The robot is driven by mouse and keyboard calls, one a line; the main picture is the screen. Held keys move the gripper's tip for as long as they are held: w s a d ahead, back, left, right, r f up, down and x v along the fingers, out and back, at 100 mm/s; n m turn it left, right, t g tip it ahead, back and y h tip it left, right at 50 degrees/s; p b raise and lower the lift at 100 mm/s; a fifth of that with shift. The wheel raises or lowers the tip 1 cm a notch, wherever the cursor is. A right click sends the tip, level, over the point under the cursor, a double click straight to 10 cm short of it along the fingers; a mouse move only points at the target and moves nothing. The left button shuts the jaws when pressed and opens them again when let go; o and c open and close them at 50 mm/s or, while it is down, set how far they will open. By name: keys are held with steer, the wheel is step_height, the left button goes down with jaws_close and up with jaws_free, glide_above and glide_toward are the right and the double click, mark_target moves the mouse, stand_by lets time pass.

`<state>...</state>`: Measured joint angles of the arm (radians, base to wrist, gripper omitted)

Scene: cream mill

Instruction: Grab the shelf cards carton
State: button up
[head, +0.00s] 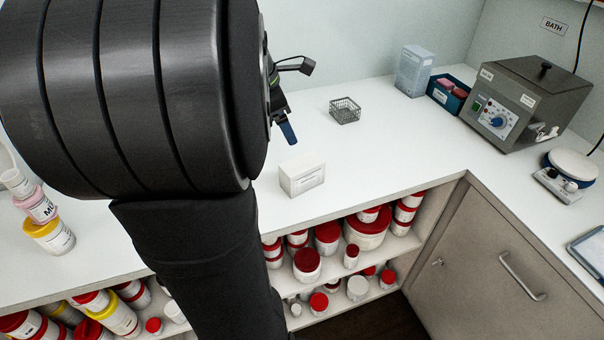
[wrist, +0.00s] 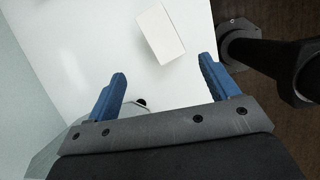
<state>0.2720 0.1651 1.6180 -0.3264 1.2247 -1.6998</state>
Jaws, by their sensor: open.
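A small white carton (head: 302,175) with a printed label on its front stands on the white counter near its front edge; the print is too small to read, so I cannot tell for sure that it is the shelf cards carton. It also shows in the wrist view (wrist: 160,33), beyond the fingertips and between their lines. My gripper (wrist: 163,78) is open and empty, with two blue fingers apart.
A wire basket (head: 345,111) stands behind the carton. A pale blue box (head: 414,71), a dark blue tray (head: 447,96) and the bath unit (head: 527,100) stand at the back right. Tubs (head: 50,235) stand at the left. The counter right of the carton is clear.

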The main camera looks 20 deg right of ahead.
mark_target(301, 163)
steer(key=d+f+n, duration=0.1)
steer(key=f, duration=0.3)
steer(key=d+f+n, duration=0.1)
steer(key=f, duration=0.3)
steer(key=d+f+n, duration=0.1)
steer(key=f, duration=0.3)
steer(key=shift+w+d+f, duration=0.15)
steer(key=shift+w+d, duration=0.2)
steer(key=shift+w, duration=0.05)
steer(key=shift+x, duration=2.6)
steer(key=shift+f, duration=0.2)
steer(key=c, duration=1.1)
